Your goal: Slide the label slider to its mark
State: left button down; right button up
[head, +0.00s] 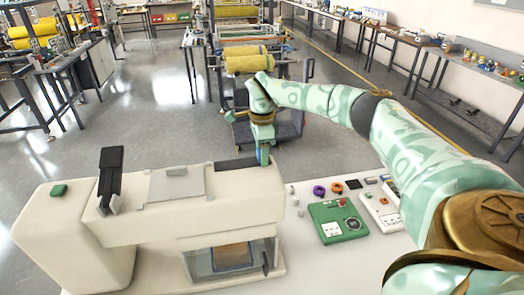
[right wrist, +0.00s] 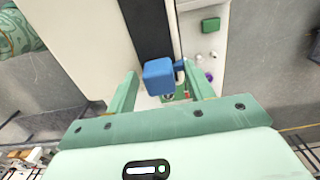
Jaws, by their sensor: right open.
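A cream-coloured machine (head: 160,220) stands on the table, with a dark slot strip (head: 235,164) along the right part of its top. In the right wrist view the dark strip (right wrist: 146,22) ends near a blue block (right wrist: 158,76), which looks like the label slider. My right gripper (head: 264,148) points down at the machine's right end; in the right wrist view its fingers (right wrist: 162,88) are open, one on each side of the blue block. I cannot tell whether they touch it. In the head view the gripper mostly hides the block. My left gripper is not in view.
A green box with a dial (head: 338,222) and small coloured parts lie on the white table to the right of the machine. A black lever (head: 110,178) rises from the machine's left part. A clear-fronted compartment (head: 231,256) is in its front.

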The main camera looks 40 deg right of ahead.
aim_at(242, 163)
grip_shut()
jog(key=w+a, duration=0.1)
jog(key=a+p, duration=0.1)
jog(key=a, duration=0.1)
jog(key=w+a+p, duration=0.1)
jog(key=shift+w+a+r, duration=0.15)
jog(key=shift+w+a, duration=0.15)
jog(key=shift+a, duration=0.05)
jog(key=shift+w+a, duration=0.25)
jog(key=shift+a, duration=0.15)
jog(key=shift+d, duration=0.1)
jog(key=shift+s+d, duration=0.1)
grip_release()
